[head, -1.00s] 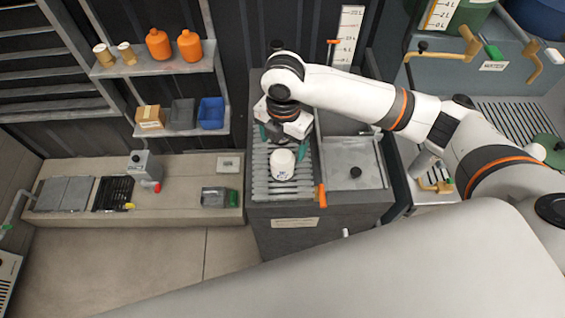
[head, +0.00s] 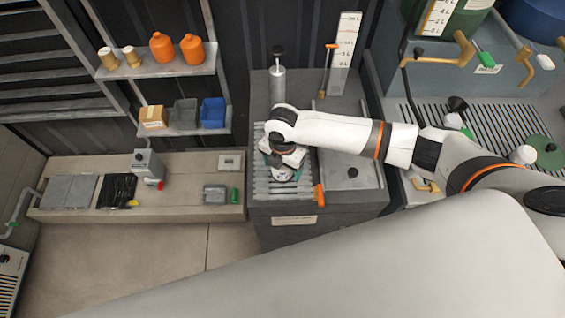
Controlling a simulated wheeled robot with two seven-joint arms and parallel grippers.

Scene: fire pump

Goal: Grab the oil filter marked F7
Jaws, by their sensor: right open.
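A white canister (head: 282,178) with a small dark marking stands on the slatted grey rack; it is mostly hidden under my right gripper, and the marking cannot be read now. My right gripper (head: 284,174) points down over it with its green-tipped fingers open; I cannot tell whether they touch it. Two small cream and tan cylinders (head: 108,58) (head: 131,55) stand on the upper wall shelf; no marking on them can be read. My left gripper is not in view.
The slatted rack (head: 262,189) has an orange handle (head: 319,194) at its right front. A grey cylinder with a dark knob (head: 277,86) stands behind my arm. A grey lid (head: 349,174) lies to the right. Two orange bottles (head: 192,50) stand on the upper shelf.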

